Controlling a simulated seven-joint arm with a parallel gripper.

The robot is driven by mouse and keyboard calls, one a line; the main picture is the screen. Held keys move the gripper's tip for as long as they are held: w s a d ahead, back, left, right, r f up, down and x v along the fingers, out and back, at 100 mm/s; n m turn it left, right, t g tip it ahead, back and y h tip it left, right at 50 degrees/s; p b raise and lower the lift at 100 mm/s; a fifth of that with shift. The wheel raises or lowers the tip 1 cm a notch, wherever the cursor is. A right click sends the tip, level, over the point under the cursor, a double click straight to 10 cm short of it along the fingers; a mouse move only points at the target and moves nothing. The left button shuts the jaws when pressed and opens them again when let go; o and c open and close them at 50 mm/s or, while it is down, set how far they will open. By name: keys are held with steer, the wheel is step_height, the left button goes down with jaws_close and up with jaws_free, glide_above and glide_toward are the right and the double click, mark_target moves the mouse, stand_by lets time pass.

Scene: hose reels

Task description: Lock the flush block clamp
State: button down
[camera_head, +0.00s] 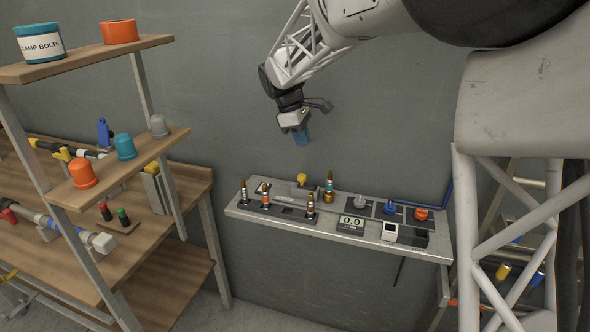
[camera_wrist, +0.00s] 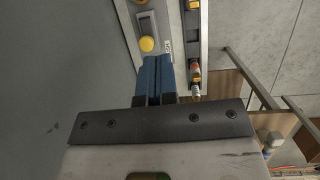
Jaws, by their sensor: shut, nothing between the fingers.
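A yellow knob (camera_head: 301,179) sits at the back of the grey wall bench, on a small grey fixture; I take this to be the flush block clamp, but no label confirms it. In the wrist view the yellow knob (camera_wrist: 147,44) shows just beyond my fingertips, on a grey arm or plate. Whether the clamp is locked cannot be told. My gripper (camera_head: 302,140) has blue fingers pointing down, well above the bench and over the knob's area. In the wrist view the fingers of my gripper (camera_wrist: 158,62) are together and empty, apart from the knob.
Wooden shelving (camera_head: 160,147) with caps and tools stands left. The air between gripper and bench looks clear.

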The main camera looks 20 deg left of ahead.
steer(key=w+a+f+n, duration=0.1)
steer(key=a+f, duration=0.1)
steer(key=a, duration=0.4)
steer(key=w+a+f+n, duration=0.1)
steer(key=a+f+n, duration=0.1)
steer(key=a, duration=0.4)
steer(key=shift+a+f+h, duration=0.2)
steer(key=shift+f+h, duration=0.2)
steer(key=shift+f, duration=0.1)
steer(key=shift+w+f, duration=0.1)
glide_toward(298, 185)
steer(key=f, duration=0.1)
steer(key=a+f, duration=0.2)
steer(key=f, duration=0.1)
steer(key=shift+s+a, duration=0.2)
steer(key=shift+s, duration=0.2)
steer(key=shift+w+d, duration=0.15)
steer(key=shift+d, duration=0.4)
steer(key=shift+w+d, duration=0.15)
steer(key=shift+d, duration=0.4)
steer(key=shift+w+d, duration=0.2)
steer(key=shift+d, duration=0.55)
